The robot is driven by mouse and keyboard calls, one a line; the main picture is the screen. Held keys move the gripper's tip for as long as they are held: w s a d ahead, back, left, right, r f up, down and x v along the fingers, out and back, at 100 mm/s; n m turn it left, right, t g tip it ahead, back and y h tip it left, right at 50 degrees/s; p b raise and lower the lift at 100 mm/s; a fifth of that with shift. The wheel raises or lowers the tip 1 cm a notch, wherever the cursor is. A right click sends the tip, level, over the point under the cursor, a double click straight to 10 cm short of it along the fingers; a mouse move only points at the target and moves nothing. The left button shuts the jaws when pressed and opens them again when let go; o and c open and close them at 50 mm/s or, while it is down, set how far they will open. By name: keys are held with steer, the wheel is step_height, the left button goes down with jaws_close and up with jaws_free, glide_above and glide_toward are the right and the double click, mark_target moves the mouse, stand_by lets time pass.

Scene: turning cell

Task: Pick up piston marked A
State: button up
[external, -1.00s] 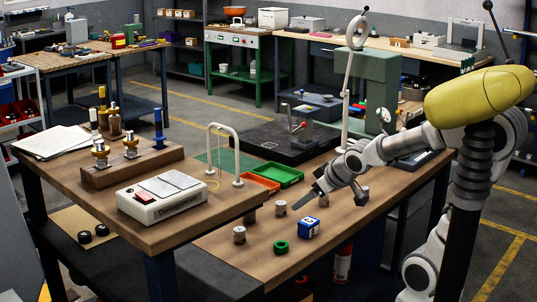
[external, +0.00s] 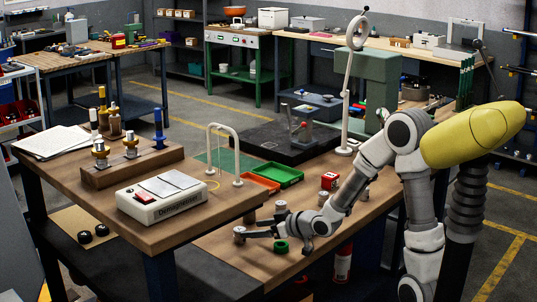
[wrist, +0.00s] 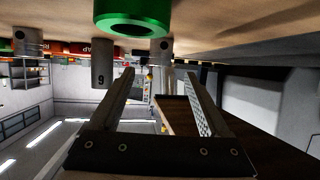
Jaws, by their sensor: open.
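No letter A is legible on any piston. In the external view, grey pistons stand on the lower bench, including a left one (external: 239,233) and one further back (external: 281,207). My gripper (external: 252,234) is low over the bench, pointing left, its tips close to the left piston; contact cannot be told. The wrist view is upside down. There my gripper (wrist: 158,76) is open with nothing clasped. A piston (wrist: 100,70) with a mark resembling 9 appears left of the fingers. Another piston (wrist: 28,40) is farther left, and a small grey one (wrist: 160,50) lies beyond the finger gap.
A green ring (external: 281,247) lies beside my gripper and looms close in the wrist view (wrist: 132,18). The raised bench with a white device (external: 162,205) borders the left.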

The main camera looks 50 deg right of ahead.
mark_target(242, 230)
steer(key=x, duration=0.5)
steer(key=shift+b, duration=0.35)
jaws_close()
